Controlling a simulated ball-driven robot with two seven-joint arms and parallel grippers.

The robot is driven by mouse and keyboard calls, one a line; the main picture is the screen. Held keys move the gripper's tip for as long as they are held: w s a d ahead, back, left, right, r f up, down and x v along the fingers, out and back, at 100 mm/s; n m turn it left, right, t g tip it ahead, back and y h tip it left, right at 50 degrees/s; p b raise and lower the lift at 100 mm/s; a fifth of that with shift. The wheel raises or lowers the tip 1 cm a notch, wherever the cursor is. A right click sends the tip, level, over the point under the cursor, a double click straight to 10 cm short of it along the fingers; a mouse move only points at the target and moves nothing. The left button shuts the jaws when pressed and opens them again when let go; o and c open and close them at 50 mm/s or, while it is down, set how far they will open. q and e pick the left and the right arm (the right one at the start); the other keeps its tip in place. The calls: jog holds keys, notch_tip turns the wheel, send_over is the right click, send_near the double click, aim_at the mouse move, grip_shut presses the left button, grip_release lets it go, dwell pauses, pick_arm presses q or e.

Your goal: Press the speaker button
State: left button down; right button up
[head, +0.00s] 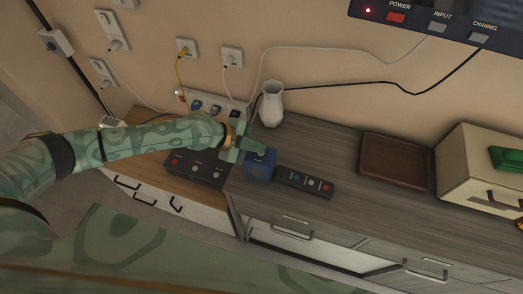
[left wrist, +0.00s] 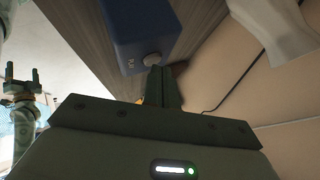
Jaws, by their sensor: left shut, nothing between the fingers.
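A small blue box (head: 260,167), which seems to be the speaker, stands near the left end of the grey wooden cabinet top. My left gripper (head: 246,148) is at its upper left side, shut and empty, and partly covers it in the head view. In the left wrist view the blue box (left wrist: 135,25) has a round grey button (left wrist: 152,59) on its face. The shut fingers (left wrist: 156,80) point at this button and overlap its lower edge; I cannot tell whether they touch it. My right gripper (left wrist: 20,84) shows small at the left of the wrist view, its fingers apart.
A black remote (head: 305,182) lies right of the box, and a black button panel (head: 198,167) lies left. A white vase (head: 271,104) stands behind. A brown tray (head: 395,160) and a beige case (head: 462,168) are further right. Cables hang along the wall.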

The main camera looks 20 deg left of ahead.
aim_at(257, 154)
pick_arm(q)
jog(key=shift+f, duration=0.2)
jog(key=shift+r, duration=0.1)
jog(key=shift+r+p, duration=0.3)
jog(key=shift+r, duration=0.25)
notch_tip(257, 154, up, 6)
jog(key=p, duration=0.4)
jog(key=shift+p, duration=0.35)
dwell(0.9)
